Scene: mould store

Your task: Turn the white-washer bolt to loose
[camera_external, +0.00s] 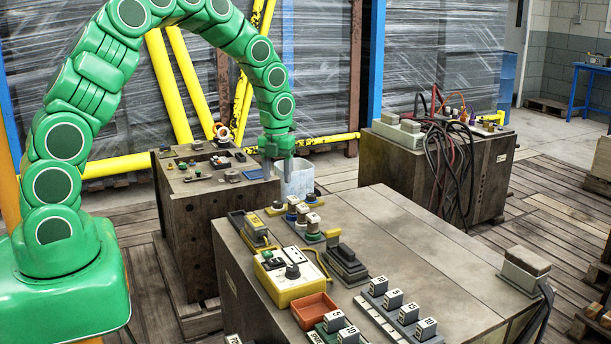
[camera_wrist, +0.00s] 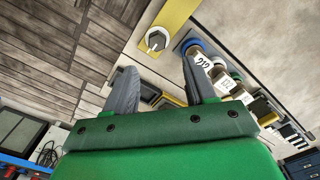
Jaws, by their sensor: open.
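The white-washer bolt (camera_wrist: 156,40) shows in the wrist view as a small dark-grey head with a pale ring round it, on a yellow plate (camera_wrist: 178,12). In the external view the yellow plate (camera_external: 270,211) lies at the far end of the front bench, with a small bolt (camera_external: 277,205) on it. My gripper (camera_external: 277,176) points down above and beyond that end of the bench. In the wrist view my gripper (camera_wrist: 158,66) has its two fingers apart with nothing between them. The bolt lies ahead of the gap, apart from both fingers.
Labelled posts with blue (camera_wrist: 190,45) and green (camera_wrist: 236,76) bases stand close to the plate. A yellow control box (camera_external: 290,277), red tray (camera_external: 314,311) and numbered blocks (camera_external: 394,299) sit nearer on the bench. A pale bucket (camera_external: 299,178) stands behind my gripper. The bench's right part is mostly clear.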

